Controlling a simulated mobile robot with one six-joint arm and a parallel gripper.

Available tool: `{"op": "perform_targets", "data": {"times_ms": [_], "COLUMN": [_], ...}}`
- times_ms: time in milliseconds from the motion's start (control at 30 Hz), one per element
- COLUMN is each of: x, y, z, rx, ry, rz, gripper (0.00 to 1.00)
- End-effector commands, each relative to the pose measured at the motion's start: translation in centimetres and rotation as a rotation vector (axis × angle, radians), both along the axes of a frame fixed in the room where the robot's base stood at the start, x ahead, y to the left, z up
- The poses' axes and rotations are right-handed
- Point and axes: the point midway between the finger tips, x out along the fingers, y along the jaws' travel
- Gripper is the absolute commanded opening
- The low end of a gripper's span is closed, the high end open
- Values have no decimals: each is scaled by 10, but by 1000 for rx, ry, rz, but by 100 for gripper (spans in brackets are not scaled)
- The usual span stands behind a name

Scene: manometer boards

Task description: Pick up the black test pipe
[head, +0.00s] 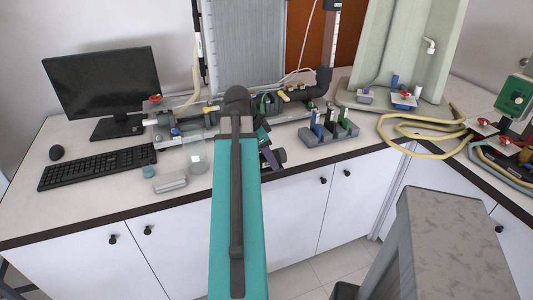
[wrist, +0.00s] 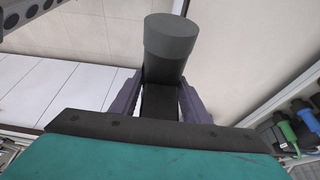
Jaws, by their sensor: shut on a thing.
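The black test pipe (wrist: 168,50) is a dark grey-black cylinder with a flat round end. In the wrist view it sits between the two purple fingers of my gripper (wrist: 158,92), which are shut on it. In the head view my gripper (head: 272,158) is near the counter's front edge, mostly behind my teal arm. I cannot make out the pipe clearly there. A grey rack (head: 330,138) stands just right of my gripper with blue and green pipes upright in it.
A monitor (head: 103,85), keyboard (head: 97,166) and mouse (head: 56,152) are on the left of the counter. A manometer bench (head: 185,125) with fittings lies behind my gripper. Yellow hose (head: 425,149) coils at the right. A grey block-like post (head: 445,240) stands at the front right.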

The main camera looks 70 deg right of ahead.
Motion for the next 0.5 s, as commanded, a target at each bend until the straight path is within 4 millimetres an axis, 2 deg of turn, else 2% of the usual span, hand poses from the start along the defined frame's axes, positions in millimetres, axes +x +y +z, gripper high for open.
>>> {"op": "perform_targets", "data": {"times_ms": [200, 500], "x": [-11, -14], "y": [17, 22], "z": [2, 3], "rx": [-2, -1], "ry": [0, 1], "rz": [1, 0], "gripper": [10, 10]}}
